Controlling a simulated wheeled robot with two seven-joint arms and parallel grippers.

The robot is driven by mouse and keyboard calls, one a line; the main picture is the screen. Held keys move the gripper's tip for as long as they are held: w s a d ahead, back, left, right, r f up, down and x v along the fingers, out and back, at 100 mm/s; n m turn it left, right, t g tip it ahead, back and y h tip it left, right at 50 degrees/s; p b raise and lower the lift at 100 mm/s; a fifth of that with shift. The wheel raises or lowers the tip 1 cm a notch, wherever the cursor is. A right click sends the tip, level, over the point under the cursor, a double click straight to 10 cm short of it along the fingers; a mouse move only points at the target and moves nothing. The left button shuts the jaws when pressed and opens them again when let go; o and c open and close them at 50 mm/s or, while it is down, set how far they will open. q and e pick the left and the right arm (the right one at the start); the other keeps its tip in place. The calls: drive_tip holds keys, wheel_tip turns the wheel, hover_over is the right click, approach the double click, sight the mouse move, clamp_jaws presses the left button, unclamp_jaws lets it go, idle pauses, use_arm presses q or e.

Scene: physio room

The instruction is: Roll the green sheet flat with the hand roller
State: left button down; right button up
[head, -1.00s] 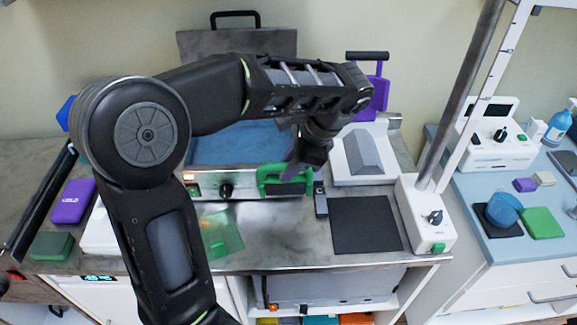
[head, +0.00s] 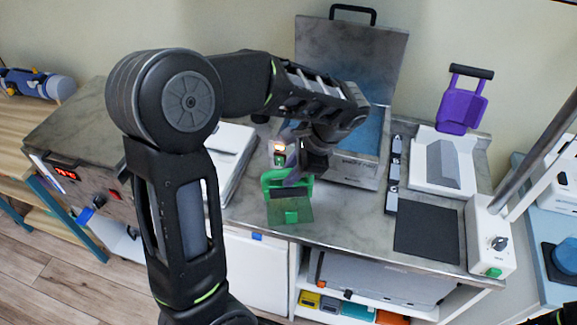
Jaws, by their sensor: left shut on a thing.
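The hand roller (head: 273,182) has a green frame and a dark roller. My left gripper (head: 297,172) is shut on it, and the arm hides part of the grip. The green sheet (head: 291,213) lies on the grey worktop near its front edge, with a darker green patch on it. The roller is at the far part of the sheet and covers some of it. I cannot tell whether the roller touches the sheet.
A steel bath (head: 350,172) with a blue inside and raised lid (head: 358,52) stands behind the roller. A black mat (head: 427,232), a white device (head: 490,238) and a purple holder (head: 463,105) are to the right. A white box (head: 228,150) is left.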

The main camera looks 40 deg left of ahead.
sight(297, 185)
use_arm(q)
drive_tip(key=shift+w+d, duration=0.1)
drive_tip(key=shift+w, duration=0.15)
drive_tip(key=shift+s+f, duration=0.1)
drive_tip(key=shift+f+b, duration=2.7)
drive_tip(key=shift+f, duration=0.5)
drive_tip(key=shift+f, duration=0.15)
drive_tip(key=shift+w+a+p, duration=0.7)
drive_tip(key=shift+w+a, duration=1.6)
drive_tip(key=shift+w, duration=0.3)
drive_tip(key=shift+d, duration=0.1)
